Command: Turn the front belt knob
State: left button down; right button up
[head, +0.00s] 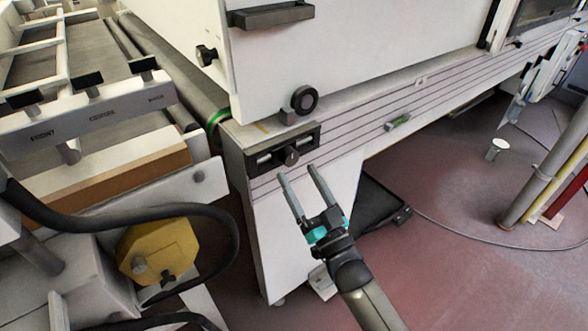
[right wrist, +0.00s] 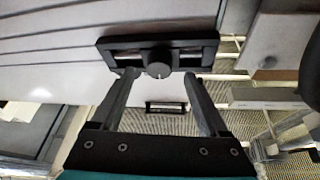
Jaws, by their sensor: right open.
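The front belt knob (head: 291,156) is a small dark round knob with a light mark. It sits in the middle of a black plate (head: 262,160) on the white machine's front rail. The knob also shows in the right wrist view (right wrist: 159,70), with the plate's two slots on either side. My right gripper (head: 297,173) is open and empty, its fingertips just short of the knob. In the right wrist view its two fingers (right wrist: 160,76) point at the plate, one on each side of the knob, with no visible contact. My left gripper is in neither view.
A green level (head: 398,122) is on the rail to the right. A yellow box (head: 160,248) with a thick black hose stands at lower left.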

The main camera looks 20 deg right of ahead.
aim_at(291, 163)
jog(key=shift+x, duration=1.65)
jog(key=shift+f, duration=0.1)
grip_shut()
